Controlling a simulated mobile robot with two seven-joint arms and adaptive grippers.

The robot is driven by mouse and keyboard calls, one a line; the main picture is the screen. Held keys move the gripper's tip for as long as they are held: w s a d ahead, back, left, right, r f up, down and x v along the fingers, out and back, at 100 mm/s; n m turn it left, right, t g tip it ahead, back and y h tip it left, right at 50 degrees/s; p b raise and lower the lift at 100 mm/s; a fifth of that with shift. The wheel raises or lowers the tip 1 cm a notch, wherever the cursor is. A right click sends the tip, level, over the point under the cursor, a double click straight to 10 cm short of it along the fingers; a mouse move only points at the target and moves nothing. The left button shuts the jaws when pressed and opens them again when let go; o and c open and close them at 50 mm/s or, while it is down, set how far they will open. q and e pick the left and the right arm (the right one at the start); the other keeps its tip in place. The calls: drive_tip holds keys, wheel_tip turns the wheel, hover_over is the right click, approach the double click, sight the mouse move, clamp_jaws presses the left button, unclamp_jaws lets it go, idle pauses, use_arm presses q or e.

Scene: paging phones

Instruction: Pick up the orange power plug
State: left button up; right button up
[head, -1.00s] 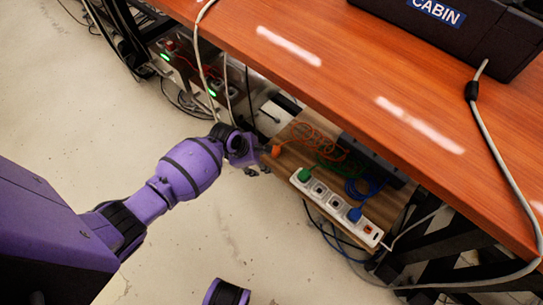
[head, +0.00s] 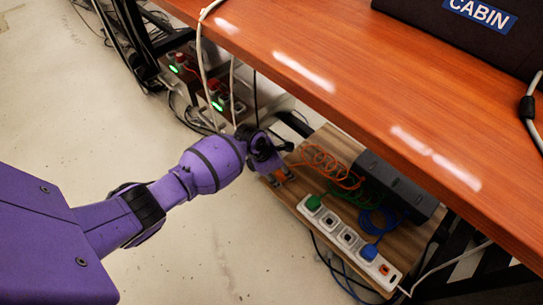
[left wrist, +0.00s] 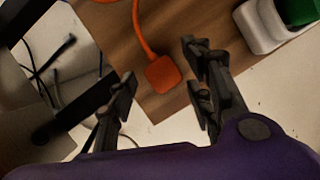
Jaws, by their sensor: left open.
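The orange power plug (left wrist: 163,74) lies on the wooden shelf at its edge in the left wrist view, with its orange cord running up from it. My left gripper (head: 278,173) is open at the shelf's near left corner. In the left wrist view its two fingers (left wrist: 163,88) stand on either side of the plug, with the plug just ahead between them and apparently not held. In the head view the gripper mostly hides the plug; the coiled orange cord (head: 330,165) shows beyond it. My right gripper is not in view.
A white power strip (head: 348,238) with a green plug (head: 313,203) and a blue plug (head: 369,252) lies along the wooden shelf's (head: 405,240) front edge. The orange-brown tabletop (head: 350,90) overhangs behind. A white cable (head: 199,60) hangs near my arm.

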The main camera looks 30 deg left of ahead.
sight(280, 173)
use_arm(q)
drive_tip(key=shift+w+r, duration=0.2)
drive_tip(key=shift+c, duration=0.9)
drive_tip(key=c, duration=1)
clamp_jaws()
drive_tip(key=shift+r, duration=0.3)
drive_tip(key=r+p, duration=0.2)
drive_tip(key=r, duration=0.1)
drive_tip(key=shift+s+d+r+p, duration=0.1)
drive_tip(key=shift+s+r+p, duration=0.2)
drive_tip(key=shift+p, duration=0.1)
drive_tip(key=s+r+p, duration=0.8)
drive_tip(key=s+p, duration=0.2)
drive_tip(key=s, duration=0.3)
drive_tip(key=shift+s+d+r, duration=0.3)
drive_tip(key=shift+d, duration=0.15)
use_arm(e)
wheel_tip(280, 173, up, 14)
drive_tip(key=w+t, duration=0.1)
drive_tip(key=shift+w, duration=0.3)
